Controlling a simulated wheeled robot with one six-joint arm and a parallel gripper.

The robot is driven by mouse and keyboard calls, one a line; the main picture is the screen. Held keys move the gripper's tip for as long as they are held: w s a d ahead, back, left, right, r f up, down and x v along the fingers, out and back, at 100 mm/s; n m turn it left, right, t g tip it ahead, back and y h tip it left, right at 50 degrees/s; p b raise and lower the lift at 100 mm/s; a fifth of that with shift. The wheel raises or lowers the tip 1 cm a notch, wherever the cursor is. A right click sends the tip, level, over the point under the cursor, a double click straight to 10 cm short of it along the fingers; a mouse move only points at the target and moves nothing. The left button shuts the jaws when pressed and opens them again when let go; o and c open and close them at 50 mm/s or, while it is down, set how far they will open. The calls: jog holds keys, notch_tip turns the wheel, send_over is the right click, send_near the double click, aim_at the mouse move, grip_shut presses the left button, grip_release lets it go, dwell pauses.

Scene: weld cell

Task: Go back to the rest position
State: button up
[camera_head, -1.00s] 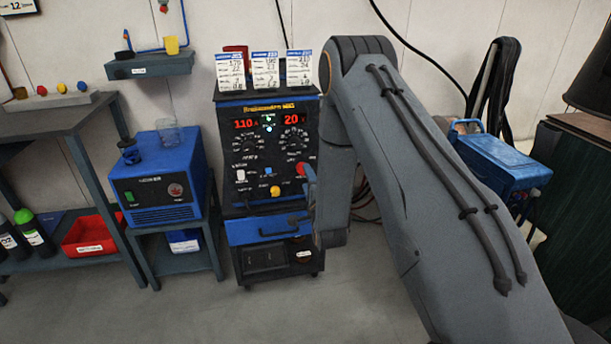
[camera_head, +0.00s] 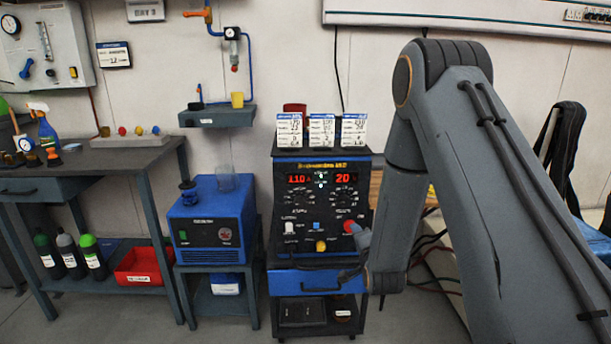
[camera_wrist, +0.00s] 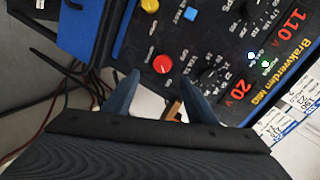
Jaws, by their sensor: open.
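My gripper (camera_head: 354,256) shows in part at the right front of the welding machine (camera_head: 322,172), near its red knob (camera_head: 350,226). In the wrist view its two blue-grey fingers (camera_wrist: 158,84) are apart, with nothing held between them. The machine's panel there lies beyond the fingertips. The red knob also shows in the wrist view (camera_wrist: 163,64), above the gap and apart from it as far as I can see. The panel displays read 110 and 20. No marked rest position is visible.
A blue cooler box (camera_head: 212,222) stands on a small stand left of the machine. A workbench (camera_head: 100,160) with bottles and a red bin (camera_head: 143,267) is farther left. Cards (camera_head: 322,130) stand on the machine. Cables hang at right. Floor in front looks clear.

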jog(key=s+r+n+g+p, duration=0.2)
jog(key=s+r+n+g, duration=0.2)
jog(key=s, duration=0.9)
jog(key=s+r+n+g+p, duration=0.3)
jog(key=s+r+n+g, duration=0.2)
jog(key=s, duration=0.8)
jog(key=s+r+n+g+p, duration=0.3)
jog(key=s+r+n+g, duration=0.2)
jog(key=s, duration=0.8)
notch_tip(320, 180, up, 4)
jog(key=shift+s+a+f+n, duration=0.15)
jog(key=shift+s+n, duration=0.1)
jog(key=shift+n, duration=0.05)
